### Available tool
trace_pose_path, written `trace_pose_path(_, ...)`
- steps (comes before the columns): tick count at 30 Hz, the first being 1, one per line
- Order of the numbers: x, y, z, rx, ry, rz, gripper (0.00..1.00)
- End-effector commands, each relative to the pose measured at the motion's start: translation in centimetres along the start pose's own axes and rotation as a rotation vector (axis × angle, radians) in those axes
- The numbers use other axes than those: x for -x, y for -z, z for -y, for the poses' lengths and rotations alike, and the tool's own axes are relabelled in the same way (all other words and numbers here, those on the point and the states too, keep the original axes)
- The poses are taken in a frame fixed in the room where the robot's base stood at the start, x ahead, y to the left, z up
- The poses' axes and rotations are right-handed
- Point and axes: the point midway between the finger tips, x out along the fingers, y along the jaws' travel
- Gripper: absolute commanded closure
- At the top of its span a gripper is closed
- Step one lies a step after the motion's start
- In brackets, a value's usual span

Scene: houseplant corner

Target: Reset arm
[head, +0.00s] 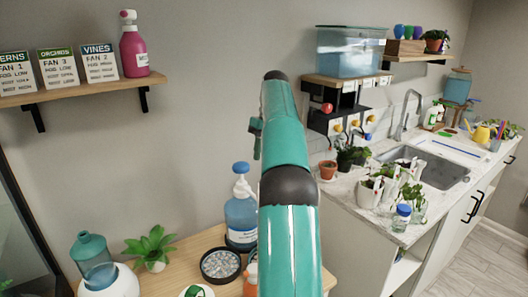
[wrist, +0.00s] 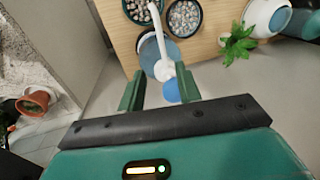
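My teal arm rises through the middle of the head view. My gripper (wrist: 160,76) shows in the wrist view with its two green fingers spread apart and nothing clearly held between them. A blue pump bottle (head: 241,220) with a white pump stands on the wooden table (head: 190,250) left of my arm. In the wrist view, the bottle's white pump and blue body (wrist: 152,55) show beyond the gap between the fingers. The fingers look apart from the bottle. In the head view, the fingers cannot be made out clearly.
A dish of pebbles (head: 220,265), a small plant (head: 150,247) and a white-and-teal container (head: 108,280) stand on the table. A wall shelf (head: 80,90) holds cards and a pink bottle (head: 133,50). At right is a counter with a sink (head: 425,165) and several pots.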

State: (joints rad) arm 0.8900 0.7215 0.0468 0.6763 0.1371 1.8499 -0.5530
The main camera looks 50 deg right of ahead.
Motion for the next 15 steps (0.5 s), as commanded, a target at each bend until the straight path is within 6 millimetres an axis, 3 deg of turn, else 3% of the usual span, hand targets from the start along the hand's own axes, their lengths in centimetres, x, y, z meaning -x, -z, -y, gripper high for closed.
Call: trace_pose_path(15, 0.17, 0.08, 0.60, 0.004, -0.004, -0.002, 0.66)
